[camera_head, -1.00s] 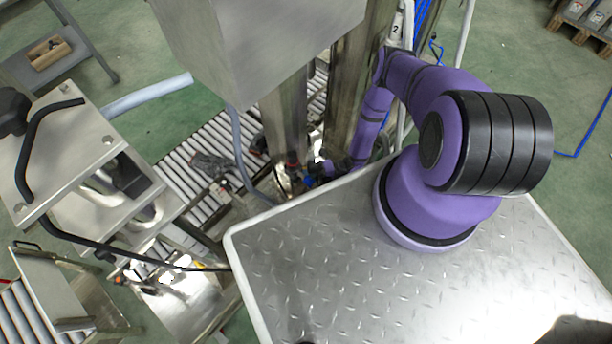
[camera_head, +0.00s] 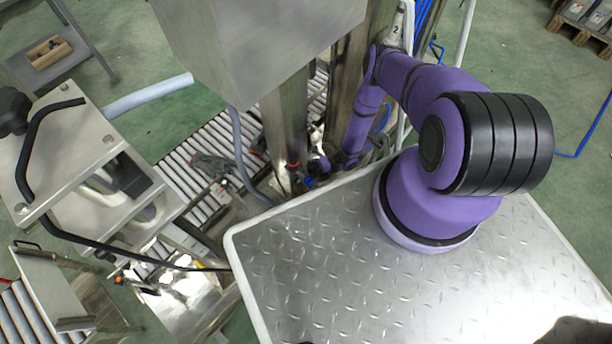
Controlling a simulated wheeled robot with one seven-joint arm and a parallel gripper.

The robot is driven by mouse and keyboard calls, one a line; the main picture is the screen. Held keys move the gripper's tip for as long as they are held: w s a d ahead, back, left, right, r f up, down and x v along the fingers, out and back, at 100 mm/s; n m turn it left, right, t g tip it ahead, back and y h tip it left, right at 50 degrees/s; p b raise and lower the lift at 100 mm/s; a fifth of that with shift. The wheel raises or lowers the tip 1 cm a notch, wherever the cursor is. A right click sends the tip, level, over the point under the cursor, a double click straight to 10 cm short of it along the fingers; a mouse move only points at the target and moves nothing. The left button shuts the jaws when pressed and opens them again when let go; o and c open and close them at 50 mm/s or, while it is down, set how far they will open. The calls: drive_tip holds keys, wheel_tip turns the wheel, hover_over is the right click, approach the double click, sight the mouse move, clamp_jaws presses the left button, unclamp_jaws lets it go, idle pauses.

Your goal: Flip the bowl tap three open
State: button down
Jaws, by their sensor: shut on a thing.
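My purple arm reaches down behind the plate's far edge, beside the steel column. My gripper (camera_head: 309,170) is at its end, low among small fittings, tiny and partly hidden. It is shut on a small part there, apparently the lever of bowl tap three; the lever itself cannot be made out. A red fitting (camera_head: 293,164) and a blue fitting (camera_head: 308,183) show close to the gripper. The lever's angle is too small to read.
A steel box (camera_head: 255,45) hangs over the column (camera_head: 286,125). A roller conveyor (camera_head: 185,160) runs below, with a grey hose (camera_head: 238,150) beside it. A steel frame with a black handle (camera_head: 40,140) stands at left. Blue cables (camera_head: 424,25) run behind my arm.

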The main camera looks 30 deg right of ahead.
drive_tip(key=shift+w+n+g, duration=0.15)
drive_tip(key=shift+n+g, duration=0.25)
drive_tip(key=shift+g, duration=0.3)
drive_tip(key=c, duration=1.2)
unclamp_jaws()
drive_tip(key=shift+c, duration=0.2)
drive_tip(key=d, duration=1)
drive_tip(key=shift+d, duration=0.35)
drive_tip(key=shift+w, duration=0.1)
